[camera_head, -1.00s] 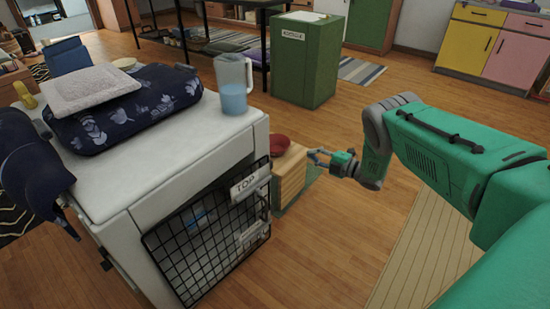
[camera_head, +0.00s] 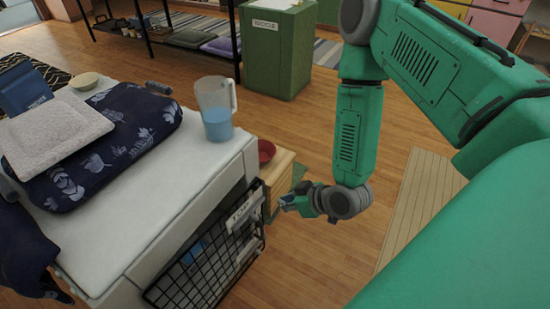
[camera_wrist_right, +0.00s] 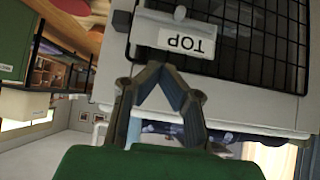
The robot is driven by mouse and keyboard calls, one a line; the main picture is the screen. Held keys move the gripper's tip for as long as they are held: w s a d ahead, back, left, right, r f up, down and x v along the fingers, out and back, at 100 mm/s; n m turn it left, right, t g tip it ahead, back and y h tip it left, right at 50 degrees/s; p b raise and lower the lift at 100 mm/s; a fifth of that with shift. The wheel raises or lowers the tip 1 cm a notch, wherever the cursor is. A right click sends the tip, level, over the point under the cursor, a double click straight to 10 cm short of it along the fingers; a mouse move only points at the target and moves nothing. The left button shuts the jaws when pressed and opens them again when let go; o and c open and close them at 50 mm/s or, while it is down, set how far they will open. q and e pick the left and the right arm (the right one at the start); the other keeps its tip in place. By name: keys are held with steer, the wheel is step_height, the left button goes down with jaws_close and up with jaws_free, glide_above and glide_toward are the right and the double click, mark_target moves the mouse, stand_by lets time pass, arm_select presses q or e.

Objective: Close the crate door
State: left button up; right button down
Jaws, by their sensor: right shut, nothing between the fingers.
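The white crate (camera_head: 160,215) stands at the left in the head view. Its black wire door (camera_head: 205,270) with a white "TOP" label (camera_head: 243,211) is on the front side. I cannot tell exactly how far the door stands from the opening. In the right wrist view the wire door (camera_wrist_right: 265,45) and the upside-down label (camera_wrist_right: 187,40) are just beyond the fingers. My right gripper (camera_head: 284,204) is shut and empty, just right of the door's right edge; its fingertips (camera_wrist_right: 160,72) meet near the label. Contact is unclear. My left gripper is out of view.
A small wooden cabinet (camera_head: 277,178) with a red bowl (camera_head: 266,151) stands behind the door. The floor right of my gripper is clear.

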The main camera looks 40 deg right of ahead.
mark_target(251, 195)
steer(key=b+x, duration=0.1)
steer(key=x, duration=0.2)
steer(key=r+b+x, duration=0.1)
steer(key=x, duration=0.3)
steer(key=w+b+x, duration=0.1)
steer(key=x, duration=0.2)
steer(key=shift+w+a, duration=0.15)
steer(key=shift+w, duration=0.2)
steer(key=shift+w+a, duration=0.15)
steer(key=shift+w, duration=0.35)
steer(key=shift+b, duration=0.3)
